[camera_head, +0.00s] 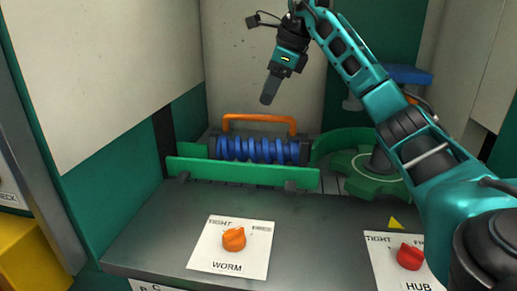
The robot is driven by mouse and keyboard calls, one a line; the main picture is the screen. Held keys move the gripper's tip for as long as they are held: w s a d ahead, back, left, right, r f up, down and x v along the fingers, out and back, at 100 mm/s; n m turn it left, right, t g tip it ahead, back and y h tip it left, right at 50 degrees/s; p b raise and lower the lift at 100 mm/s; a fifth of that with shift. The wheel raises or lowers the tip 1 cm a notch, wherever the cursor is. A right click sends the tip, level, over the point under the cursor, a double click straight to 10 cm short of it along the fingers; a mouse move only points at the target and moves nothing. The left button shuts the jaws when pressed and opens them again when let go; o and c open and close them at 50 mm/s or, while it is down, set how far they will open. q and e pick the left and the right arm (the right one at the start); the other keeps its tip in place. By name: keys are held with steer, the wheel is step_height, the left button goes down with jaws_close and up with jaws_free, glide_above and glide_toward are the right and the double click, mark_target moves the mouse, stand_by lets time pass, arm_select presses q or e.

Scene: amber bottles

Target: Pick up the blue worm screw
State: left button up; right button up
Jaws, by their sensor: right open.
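The blue worm screw (258,150) lies level in a holder at the back of the grey bench. A green rail (243,173) runs along its front and hides its lower part. An orange handle (258,119) arches behind and above it. My right gripper (269,98) is open and empty, pointing down, above the screw and the orange handle and apart from both. It is seen side-on, so its fingers overlap. My left gripper is not in view.
A green gear (366,184) sits right of the screw, partly behind my right arm. An orange knob (234,239) on a WORM label and a red knob (409,257) on a HUB label stand at the front. Bare bench (160,222) shows at left. Walls close in both sides.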

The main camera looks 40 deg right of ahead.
mark_target(258, 117)
steer(key=x, duration=0.9)
steer(key=shift+d+f+b, duration=0.1)
steer(key=shift+d+b, duration=0.15)
steer(key=shift+b, duration=0.05)
steer(key=shift+s, duration=0.1)
steer(key=shift+c, duration=0.3)
jaws_close()
